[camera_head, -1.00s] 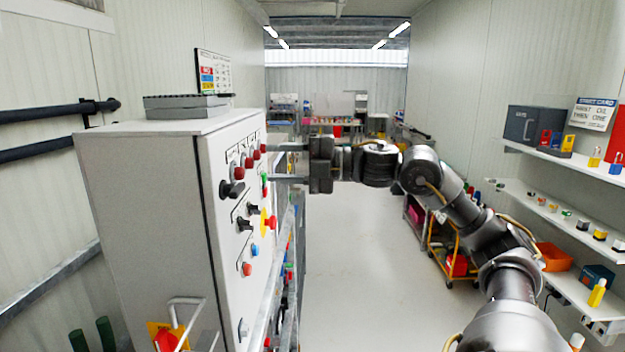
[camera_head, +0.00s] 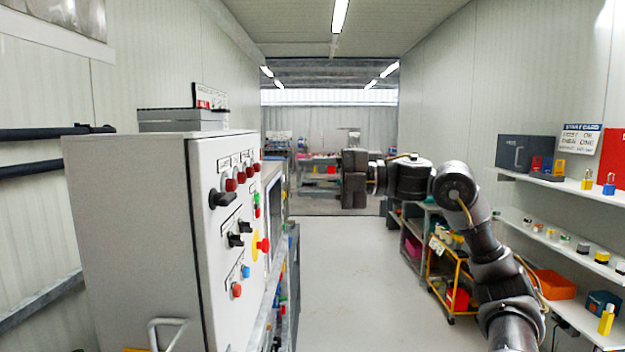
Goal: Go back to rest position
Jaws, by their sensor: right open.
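My right arm comes in from the lower right. Its dark gripper (camera_head: 346,178) hangs in the air over the aisle, to the right of the grey control cabinet (camera_head: 130,240) and clear of it. The jaws are open, with nothing seen between them; the fingers are hard to make out against the far benches. The cabinet's front carries red lamps (camera_head: 242,174), black rotary switches (camera_head: 222,198) and a red emergency button on a yellow plate (camera_head: 263,245). My left gripper is not in view.
Wall shelves (camera_head: 560,177) with padlocks and small parts line the right side. A yellow-framed cart (camera_head: 450,275) stands below, near my right arm. The aisle floor (camera_head: 340,280) is free. Benches stand at the far end.

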